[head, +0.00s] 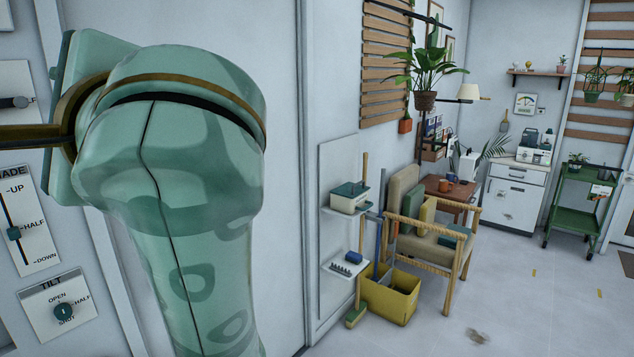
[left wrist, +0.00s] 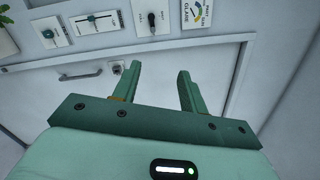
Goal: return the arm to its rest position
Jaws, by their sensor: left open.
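My left arm (head: 190,190) is raised close to the camera and fills the left part of the head view. Its gripper is outside that view. In the left wrist view my left gripper (left wrist: 158,82) is open, its two green fingers apart with nothing between them. It points toward a white door or panel (left wrist: 180,70) with controls above it. I cannot tell its exact distance from that surface. My right gripper is in neither view.
Wall controls, a shade slider (head: 14,233) and a tilt knob (head: 65,311), are beside the arm at left. A yellow bin (head: 392,300), a wooden armchair (head: 440,235) and a green cart (head: 583,205) stand at right. The floor (head: 540,310) at lower right is mostly clear.

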